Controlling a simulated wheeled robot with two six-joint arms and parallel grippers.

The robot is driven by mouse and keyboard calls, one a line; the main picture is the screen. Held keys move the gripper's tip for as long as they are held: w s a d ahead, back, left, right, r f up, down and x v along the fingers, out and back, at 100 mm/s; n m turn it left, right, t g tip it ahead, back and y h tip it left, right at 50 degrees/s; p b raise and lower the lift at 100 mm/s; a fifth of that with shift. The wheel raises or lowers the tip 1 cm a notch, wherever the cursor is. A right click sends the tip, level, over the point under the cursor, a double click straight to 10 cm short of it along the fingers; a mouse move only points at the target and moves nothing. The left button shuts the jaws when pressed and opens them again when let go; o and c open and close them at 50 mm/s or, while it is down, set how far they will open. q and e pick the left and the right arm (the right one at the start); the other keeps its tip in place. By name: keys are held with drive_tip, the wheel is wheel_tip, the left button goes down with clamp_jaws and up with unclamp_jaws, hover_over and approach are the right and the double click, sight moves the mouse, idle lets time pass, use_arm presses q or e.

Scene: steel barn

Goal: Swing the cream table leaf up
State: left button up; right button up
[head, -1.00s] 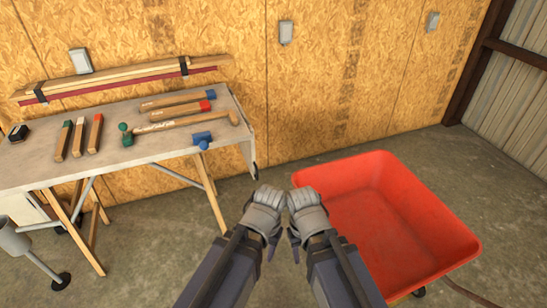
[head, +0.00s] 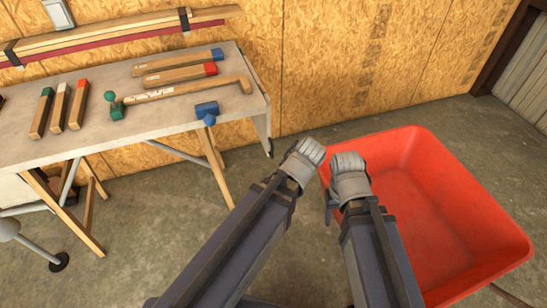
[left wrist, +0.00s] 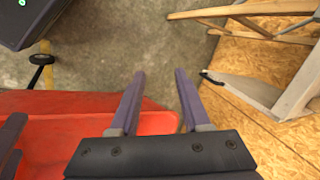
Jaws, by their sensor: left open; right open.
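The cream table leaf (head: 261,128) hangs down at the right end of the workbench, seen nearly edge-on in the head view. In the left wrist view it is a pale panel (left wrist: 248,92) at the right, with a small dark piece at its tip. My left gripper (head: 307,157) is to the right of the leaf and apart from it. In the left wrist view its two fingers (left wrist: 160,75) are spread with nothing between them. My right gripper (head: 348,165) is beside the left one, over the wheelbarrow's near-left rim, open; its fingertips are hard to see.
A red wheelbarrow (head: 440,200) stands close at the right. Bare floor lies between bench and wheelbarrow. A chipboard wall (head: 330,70) stands behind.

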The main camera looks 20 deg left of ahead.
use_arm(q)
drive_tip(key=w+a+f+m+t+y+b, duration=0.1)
drive_tip(key=w+a+f+m+t+b, duration=0.2)
drive_tip(key=b, duration=0.9)
drive_tip(key=w+a+f+m+t+y+b, duration=0.1)
drive_tip(key=w+a+f+m+t+b, duration=0.2)
drive_tip(key=w+f+m+t+b, duration=0.3)
drive_tip(key=w+a+f+m+t+y+b, duration=0.1)
drive_tip(key=w+f+m+t+b, duration=0.3)
drive_tip(key=w+f+m+b, duration=0.5)
drive_tip(key=w+a+m+b, duration=0.1)
drive_tip(key=w+m+b, duration=0.2)
drive_tip(key=m+b, duration=0.3)
drive_tip(key=shift+a+f+m+t+y+b, duration=0.2)
drive_tip(key=shift+a+m+t+y+b, duration=0.15)
drive_tip(key=shift+b, duration=1.1)
use_arm(e)
wheel_tip(320, 180, down, 39)
use_arm(q)
drive_tip(key=shift+w, duration=0.1)
use_arm(e)
drive_tip(key=shift+r, duration=0.15)
use_arm(q)
hover_over(272, 157)
drive_tip(key=shift+w, duration=0.4)
drive_tip(key=shift+c, duration=0.4)
